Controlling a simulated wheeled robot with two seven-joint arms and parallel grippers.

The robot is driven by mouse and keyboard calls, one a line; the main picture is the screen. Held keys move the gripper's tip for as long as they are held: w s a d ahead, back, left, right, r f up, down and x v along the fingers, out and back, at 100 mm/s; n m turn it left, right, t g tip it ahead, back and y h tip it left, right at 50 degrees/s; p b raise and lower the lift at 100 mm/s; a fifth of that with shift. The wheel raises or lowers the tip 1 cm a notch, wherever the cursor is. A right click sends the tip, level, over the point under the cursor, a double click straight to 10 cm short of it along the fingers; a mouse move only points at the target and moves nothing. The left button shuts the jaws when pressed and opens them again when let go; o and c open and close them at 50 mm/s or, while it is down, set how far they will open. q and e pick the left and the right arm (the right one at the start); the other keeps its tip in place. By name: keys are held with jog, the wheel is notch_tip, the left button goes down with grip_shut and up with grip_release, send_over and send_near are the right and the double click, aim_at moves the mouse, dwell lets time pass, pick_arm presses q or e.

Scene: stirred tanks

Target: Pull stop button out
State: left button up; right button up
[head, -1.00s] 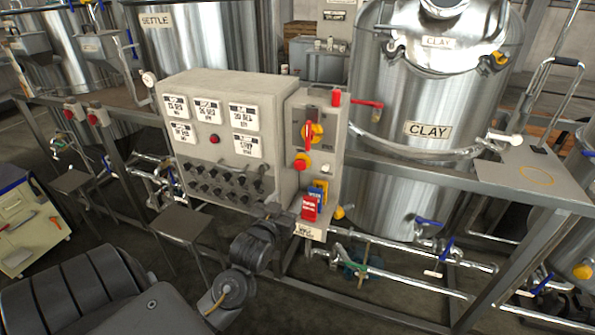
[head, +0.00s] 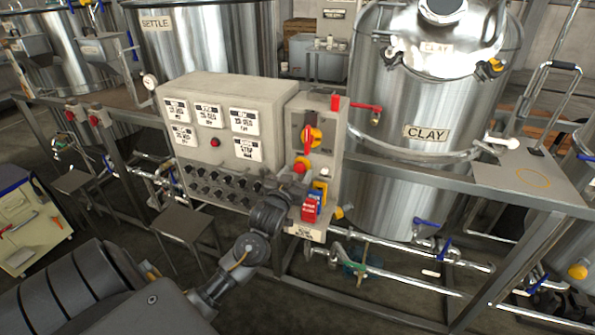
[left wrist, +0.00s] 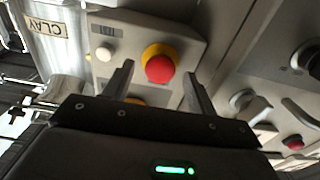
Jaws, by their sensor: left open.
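The stop button is a red mushroom head on a yellow ring. In the left wrist view the stop button (left wrist: 160,69) shows between and beyond my open fingers. In the head view the stop button (head: 300,166) is on the narrow right-hand box of the control panel, partly covered by my gripper. My left gripper (left wrist: 158,78) is open and empty, with one finger on each side of the button in the picture. I cannot tell whether the fingertips touch it. In the head view my left gripper (head: 292,186) is just below the button. My right gripper is out of view.
A red and yellow rotary switch (head: 312,138) sits above the button. A white button (left wrist: 104,53) is beside it. Red tags (head: 310,208) hang below, close to my wrist. The grey control box (head: 225,95) with knobs stands left, the CLAY tank (head: 400,110) behind right.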

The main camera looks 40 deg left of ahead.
pick_arm(q)
jog(key=shift+w+a, duration=0.15)
jog(key=shift+w, duration=0.25)
grip_shut()
jog(key=shift+s+d+r+p, duration=0.1)
jog(key=shift+s+d+p, duration=0.2)
jog(key=shift+p, duration=0.35)
jog(key=shift+s, duration=0.2)
jog(key=shift+a+f, duration=0.1)
jog(key=shift+f, duration=0.15)
jog(key=shift+c, duration=1.9)
grip_release()
jog(key=o, duration=0.4)
jog(key=shift+r, duration=0.1)
jog(key=shift+s, duration=0.1)
